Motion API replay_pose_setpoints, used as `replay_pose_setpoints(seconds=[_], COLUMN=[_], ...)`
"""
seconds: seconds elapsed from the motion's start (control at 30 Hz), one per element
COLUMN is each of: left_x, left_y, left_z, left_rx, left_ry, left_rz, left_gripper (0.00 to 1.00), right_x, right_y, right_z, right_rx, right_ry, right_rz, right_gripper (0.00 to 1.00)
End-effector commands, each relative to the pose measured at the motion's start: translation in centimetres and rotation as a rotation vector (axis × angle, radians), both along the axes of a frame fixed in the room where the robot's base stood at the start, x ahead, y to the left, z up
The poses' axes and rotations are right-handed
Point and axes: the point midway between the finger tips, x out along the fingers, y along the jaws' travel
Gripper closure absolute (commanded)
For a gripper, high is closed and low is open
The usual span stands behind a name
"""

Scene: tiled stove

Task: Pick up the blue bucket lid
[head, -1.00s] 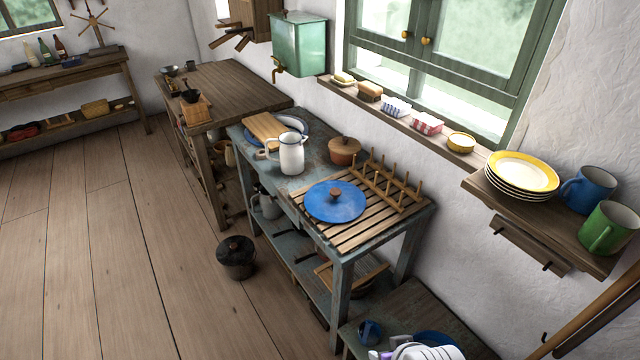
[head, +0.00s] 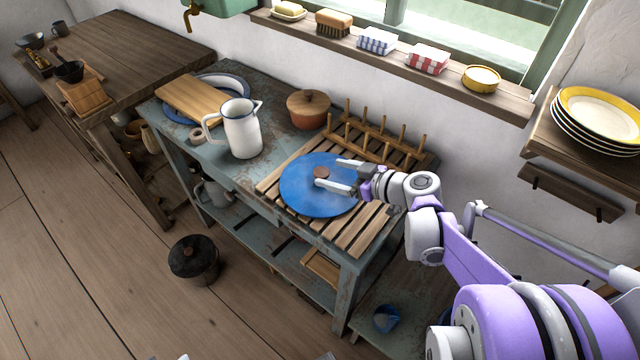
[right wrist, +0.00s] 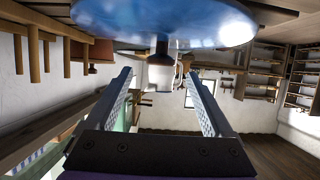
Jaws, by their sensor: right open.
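The blue bucket lid (head: 308,200) lies flat on the slatted wooden rack (head: 352,232) on the worn blue-grey table. Its round brown knob (head: 321,172) points up. My right gripper (head: 330,173) is open, low over the lid, with its fingers reaching toward the knob from the right. In the right wrist view, which is upside down, the lid (right wrist: 165,20) fills the top. The dark knob (right wrist: 162,47) stands just ahead of the open fingertips, about centred between them. The gripper is not holding it. My left gripper does not show.
Wooden pegs (head: 375,140) stand right behind the lid. A white enamel jug (head: 241,130) is to its left, and a lidded brown pot (head: 309,110) behind. A windowsill (head: 400,60) with small items runs above. A black pot (head: 194,260) stands on the floor.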

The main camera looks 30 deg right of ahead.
Motion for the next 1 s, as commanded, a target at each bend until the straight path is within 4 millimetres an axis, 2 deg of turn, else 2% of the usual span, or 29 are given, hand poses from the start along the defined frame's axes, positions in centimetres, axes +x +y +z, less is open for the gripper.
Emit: replay_pose_setpoints(seconds=[0.1, 0.37, 0.7, 0.93, 1.0], left_x=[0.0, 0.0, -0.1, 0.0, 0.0], left_y=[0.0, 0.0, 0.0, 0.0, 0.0], left_z=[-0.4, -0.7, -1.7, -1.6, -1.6], left_rx=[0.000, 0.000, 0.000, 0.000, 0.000], left_ry=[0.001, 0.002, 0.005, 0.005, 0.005], left_rz=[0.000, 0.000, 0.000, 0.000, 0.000], left_gripper=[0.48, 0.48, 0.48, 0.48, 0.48], right_x=[1.6, 3.0, 6.7, 6.9, 6.9], right_y=[0.8, 1.4, 2.9, 2.9, 2.9], right_z=[-0.8, -1.5, -3.6, -3.6, -3.6], right_rx=[0.002, 0.001, 0.001, 0.001, 0.001], right_ry=[0.002, 0.002, 0.004, 0.004, 0.003], right_rz=[0.003, 0.001, 0.002, 0.000, 0.000], right_gripper=[0.14, 0.14, 0.14, 0.14, 0.26])
